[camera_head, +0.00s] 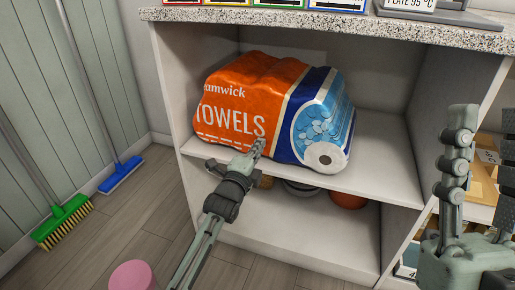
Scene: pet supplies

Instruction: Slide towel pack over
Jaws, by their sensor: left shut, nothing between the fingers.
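The towel pack (267,97) is an orange and blue wrapped bundle marked "TOWELS". It sits on the upper shelf (372,184) of the white cabinet, towards the left side, with its front near the shelf edge. My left gripper (258,148) is shut and empty, with its tip at the lower front of the pack. I cannot tell whether it touches the pack. My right gripper (474,140) shows at the right edge, fingers pointing up and spread apart, away from the pack.
The shelf right of the pack is clear. An orange round item (347,200) and other bowls stand on the lower shelf. A speckled countertop (330,25) lies above.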

